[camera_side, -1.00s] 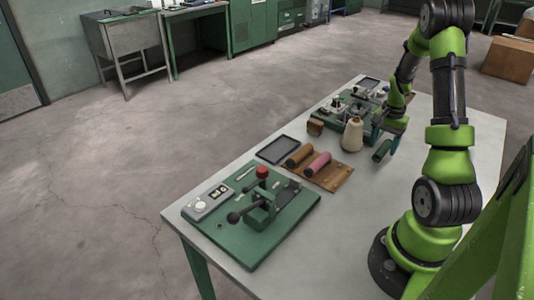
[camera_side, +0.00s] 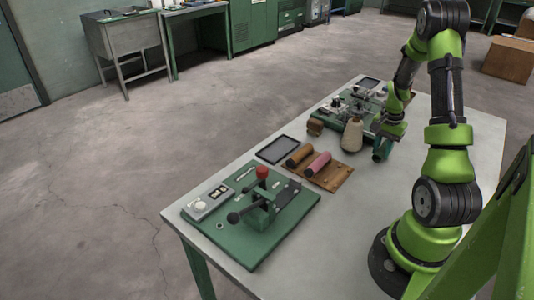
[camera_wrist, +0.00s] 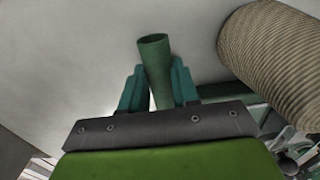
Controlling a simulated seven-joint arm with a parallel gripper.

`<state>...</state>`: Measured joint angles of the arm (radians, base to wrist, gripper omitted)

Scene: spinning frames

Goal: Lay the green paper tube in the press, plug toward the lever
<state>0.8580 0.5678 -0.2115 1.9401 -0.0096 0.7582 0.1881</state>
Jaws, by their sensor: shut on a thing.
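My gripper (camera_side: 386,140) is shut on the green paper tube (camera_wrist: 154,62), whose hollow, open end faces up in the wrist view, between the two teal fingers. In the side view the tube (camera_side: 378,156) hangs beside the cone of thread, low over the table. I cannot see a plug on it.
A cream thread cone (camera_side: 352,136) stands close to the left of my gripper; it also shows in the wrist view (camera_wrist: 275,65). A black tray (camera_side: 277,149) and another green fixture (camera_side: 350,108) stand nearby.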

